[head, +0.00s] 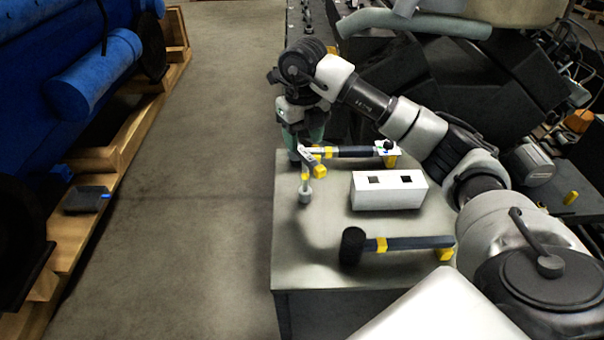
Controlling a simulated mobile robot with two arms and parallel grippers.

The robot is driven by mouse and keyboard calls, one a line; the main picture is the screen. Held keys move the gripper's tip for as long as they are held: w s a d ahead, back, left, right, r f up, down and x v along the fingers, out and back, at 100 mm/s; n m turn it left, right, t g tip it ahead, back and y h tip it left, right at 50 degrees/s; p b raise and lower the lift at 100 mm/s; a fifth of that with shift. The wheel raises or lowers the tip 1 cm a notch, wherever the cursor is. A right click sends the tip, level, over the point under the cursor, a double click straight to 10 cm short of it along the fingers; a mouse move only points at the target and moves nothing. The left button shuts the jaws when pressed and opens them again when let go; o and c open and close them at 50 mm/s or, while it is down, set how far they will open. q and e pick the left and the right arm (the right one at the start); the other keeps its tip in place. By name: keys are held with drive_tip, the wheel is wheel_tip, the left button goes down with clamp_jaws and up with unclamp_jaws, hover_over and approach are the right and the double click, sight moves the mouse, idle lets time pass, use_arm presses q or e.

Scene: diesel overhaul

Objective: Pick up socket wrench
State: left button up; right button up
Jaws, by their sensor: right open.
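The socket wrench (350,152) lies near the back of the grey work table, with a dark handle and yellow parts along it. My left gripper is out of view.
A white block (390,192) with two square holes stands mid-table. A black-headed mallet (405,243) lies in front of it. The grey table (300,265) is bare at its front left. Open floor (190,200) lies left, beside a wooden frame (120,165).

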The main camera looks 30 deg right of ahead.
sight(306, 153)
wheel_tip(306, 153, down, 2)
drive_tip(key=shift+w+f, duration=0.1)
drive_tip(key=shift+f, duration=0.25)
drive_tip(key=f, duration=0.1)
drive_tip(key=f+p, duration=0.1)
drive_tip(key=f, duration=0.2)
drive_tip(key=shift+s+d+f+p, duration=0.1)
drive_tip(key=shift+s+d+p, duration=0.15)
drive_tip(key=shift+p, duration=0.15)
drive_tip(key=shift+w+f, duration=0.15)
drive_tip(key=shift+f, duration=0.2)
drive_tip(key=shift+c, duration=0.5)
drive_tip(key=shift+r, duration=0.1)
clamp_jaws()
